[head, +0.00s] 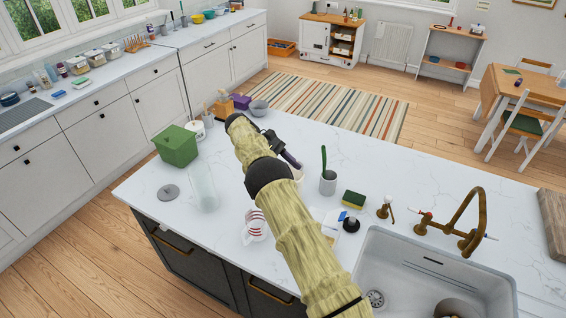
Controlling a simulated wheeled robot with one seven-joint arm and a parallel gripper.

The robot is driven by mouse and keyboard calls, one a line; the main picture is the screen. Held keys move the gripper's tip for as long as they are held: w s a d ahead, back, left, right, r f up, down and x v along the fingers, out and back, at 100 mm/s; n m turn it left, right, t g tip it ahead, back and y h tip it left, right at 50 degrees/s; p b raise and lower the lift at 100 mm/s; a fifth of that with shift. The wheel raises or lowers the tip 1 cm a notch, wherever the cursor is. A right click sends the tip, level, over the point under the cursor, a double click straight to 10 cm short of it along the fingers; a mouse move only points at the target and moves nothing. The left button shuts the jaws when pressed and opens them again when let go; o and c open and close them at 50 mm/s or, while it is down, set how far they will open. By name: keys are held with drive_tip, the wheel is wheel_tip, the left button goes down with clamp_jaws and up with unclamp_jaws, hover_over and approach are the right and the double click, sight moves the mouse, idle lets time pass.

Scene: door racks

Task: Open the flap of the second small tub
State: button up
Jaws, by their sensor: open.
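A green tub with a lid (178,146) stands at the left end of the white island counter. I cannot tell which is the second small tub, and no flap can be made out. My arm reaches across the counter from the bottom. My dark gripper (274,141) is small and partly hidden at its end, open, right of the small containers. A dark purple shape (291,159) shows beside it; I cannot tell whether they touch.
A clear glass cylinder (203,187), a red-striped measuring cup (255,226) and a grey crock (328,182) stand near my arm. A grey bowl (259,108) is by the far edge. A sponge (353,199), brass tap (465,225) and sink (400,265) lie right.

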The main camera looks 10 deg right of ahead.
drive_tip(key=shift+w+a+r, duration=0.25)
drive_tip(key=shift+r, duration=0.05)
